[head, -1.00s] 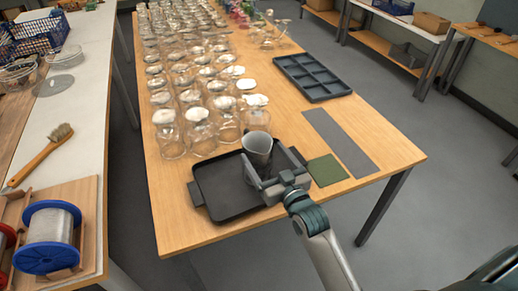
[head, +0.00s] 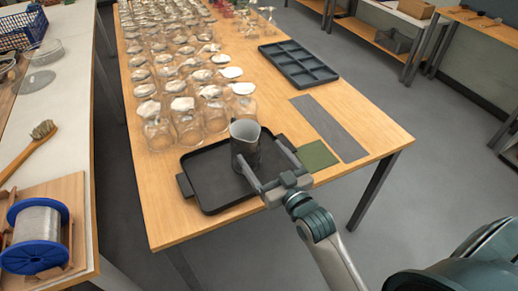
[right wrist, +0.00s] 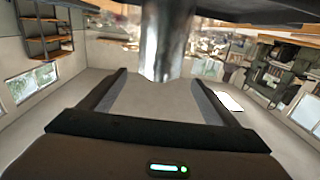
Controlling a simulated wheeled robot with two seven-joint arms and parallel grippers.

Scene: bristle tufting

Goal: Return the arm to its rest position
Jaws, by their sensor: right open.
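A grey metal jug (head: 245,143) stands upright on a black tray (head: 208,195) near the table's front edge. My right gripper (head: 264,160) is open, on the near side of the jug, with its fingers apart and pointing toward it. In the right wrist view the jug (right wrist: 166,40) shows as a shiny cylinder beyond the two spread fingers, and the space between the fingers (right wrist: 155,88) is empty. Whether a fingertip touches the jug cannot be told. My left gripper is not in view.
Several rows of glass jars with white tops (head: 187,120) stand behind the tray. A green mat (head: 317,155), a grey strip (head: 330,128) and a dark compartment tray (head: 300,66) lie to the right. A side bench at left holds a brush (head: 28,150) and a blue spool (head: 38,235).

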